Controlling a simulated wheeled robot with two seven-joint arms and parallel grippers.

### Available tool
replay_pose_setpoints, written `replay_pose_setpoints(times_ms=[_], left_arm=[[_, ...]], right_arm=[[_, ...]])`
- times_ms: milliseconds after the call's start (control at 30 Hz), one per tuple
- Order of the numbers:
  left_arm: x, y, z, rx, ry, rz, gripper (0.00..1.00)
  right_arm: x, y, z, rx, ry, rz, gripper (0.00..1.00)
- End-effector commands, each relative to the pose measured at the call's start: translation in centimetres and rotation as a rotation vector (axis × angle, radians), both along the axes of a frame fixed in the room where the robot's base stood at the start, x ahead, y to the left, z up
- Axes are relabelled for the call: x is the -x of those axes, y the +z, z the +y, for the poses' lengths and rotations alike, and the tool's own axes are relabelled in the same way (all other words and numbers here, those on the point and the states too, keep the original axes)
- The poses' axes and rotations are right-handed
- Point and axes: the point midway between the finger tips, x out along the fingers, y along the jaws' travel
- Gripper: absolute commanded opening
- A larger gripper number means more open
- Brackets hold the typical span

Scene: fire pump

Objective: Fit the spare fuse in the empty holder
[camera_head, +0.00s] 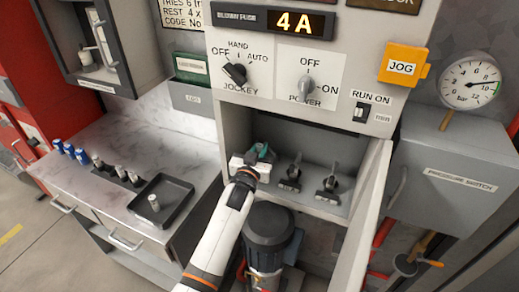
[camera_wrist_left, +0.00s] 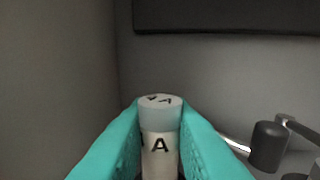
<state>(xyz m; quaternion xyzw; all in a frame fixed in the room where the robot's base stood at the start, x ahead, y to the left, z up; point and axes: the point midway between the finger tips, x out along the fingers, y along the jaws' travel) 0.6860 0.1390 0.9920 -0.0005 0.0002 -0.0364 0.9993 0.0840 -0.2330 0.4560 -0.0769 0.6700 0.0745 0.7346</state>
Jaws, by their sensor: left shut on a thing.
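My left gripper (camera_head: 262,153) has teal fingers and is inside the open compartment, at its left side. In the left wrist view its fingers are shut on a whitish fuse (camera_wrist_left: 160,148), which stands upright with a letter A on its side. The number beside the letter is hidden by a finger. Two dark fuse holders (camera_head: 291,173) (camera_head: 328,184) stand on the compartment floor to the right of the gripper. Whether a holder lies under the held fuse is hidden. Part of a dark holder (camera_wrist_left: 268,145) shows right of the fingers in the wrist view. My right gripper is out of view.
The compartment door (camera_head: 362,215) hangs open at the right. A display above reads 4 A (camera_head: 297,22). On the marble counter, a dark tray (camera_head: 178,217) holds one pale fuse (camera_head: 154,203).

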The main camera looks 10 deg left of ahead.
Motion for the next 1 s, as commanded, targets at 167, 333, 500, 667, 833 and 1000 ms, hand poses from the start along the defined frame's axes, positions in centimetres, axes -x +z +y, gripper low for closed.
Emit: replay_pose_setpoints(times_ms=[167,333,500,667,833,1000], left_arm=[[0.0,0.0,0.0,0.000,0.000,0.000,0.00],[0.0,-0.4,0.0,0.000,0.000,0.000,0.00],[0.0,-1.0,0.0,0.000,0.000,0.002,0.00],[0.1,-1.7,0.0,-0.001,0.001,0.008,0.00],[0.1,-2.5,0.0,-0.002,0.001,0.016,0.00],[0.1,-2.4,0.0,-0.002,0.001,0.012,0.00]], right_arm=[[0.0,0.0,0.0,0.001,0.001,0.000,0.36],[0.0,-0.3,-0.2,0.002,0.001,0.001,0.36],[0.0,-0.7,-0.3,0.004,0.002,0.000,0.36],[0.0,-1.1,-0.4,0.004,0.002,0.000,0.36],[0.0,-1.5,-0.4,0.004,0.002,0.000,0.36],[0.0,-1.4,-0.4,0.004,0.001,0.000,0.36]])
